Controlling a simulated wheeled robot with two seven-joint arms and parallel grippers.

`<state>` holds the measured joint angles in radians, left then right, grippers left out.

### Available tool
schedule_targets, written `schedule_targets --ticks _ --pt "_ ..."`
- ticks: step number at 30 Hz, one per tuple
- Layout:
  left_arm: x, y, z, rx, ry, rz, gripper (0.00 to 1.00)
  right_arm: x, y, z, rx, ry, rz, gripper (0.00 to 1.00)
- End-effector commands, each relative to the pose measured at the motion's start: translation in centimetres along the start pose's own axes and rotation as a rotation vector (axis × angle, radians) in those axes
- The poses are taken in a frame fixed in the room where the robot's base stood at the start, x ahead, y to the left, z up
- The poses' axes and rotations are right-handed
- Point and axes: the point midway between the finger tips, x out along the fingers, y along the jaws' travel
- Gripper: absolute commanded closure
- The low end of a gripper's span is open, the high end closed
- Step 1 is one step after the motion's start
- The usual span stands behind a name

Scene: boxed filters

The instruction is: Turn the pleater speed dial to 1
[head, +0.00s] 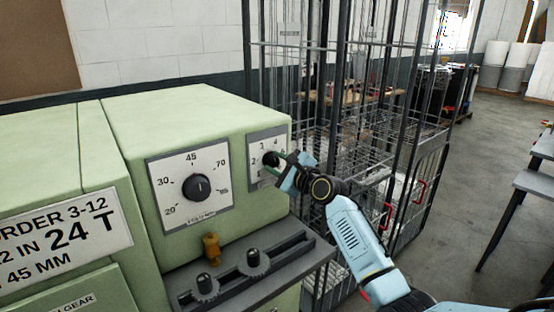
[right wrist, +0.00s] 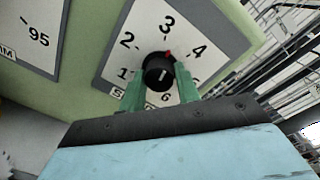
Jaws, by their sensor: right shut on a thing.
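The speed dial is a small black knob (right wrist: 160,72) on a white plate (right wrist: 125,70) numbered from 1 upward. In the right wrist view a red mark at the knob's rim lies just past 3, toward 4. A white line shows on its face. In the head view the knob (head: 268,158) is partly covered by my right gripper (head: 279,160). The gripper's green fingers (right wrist: 160,82) stand on either side of the knob and are shut on it. The lower part of the plate is hidden behind the fingers and gripper body. My left gripper is not in view.
A larger dial (head: 198,187) numbered 20 to 95 sits left on the green machine (head: 180,115). Below are a brass-coloured fitting (head: 211,249) and a grey ledge (head: 250,282) with two black knobs. A wire cage cart (head: 425,185) stands close behind my right arm.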

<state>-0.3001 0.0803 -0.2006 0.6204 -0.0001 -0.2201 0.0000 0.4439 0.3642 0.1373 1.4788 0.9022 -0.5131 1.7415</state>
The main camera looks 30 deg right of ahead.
Motion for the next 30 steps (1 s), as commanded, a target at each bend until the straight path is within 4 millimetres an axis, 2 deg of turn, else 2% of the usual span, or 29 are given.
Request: schedule_targets --ticks 30 --pt "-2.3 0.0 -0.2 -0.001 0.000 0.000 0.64 0.0 -0.1 0.3 -0.968 0.042 0.004 0.91"
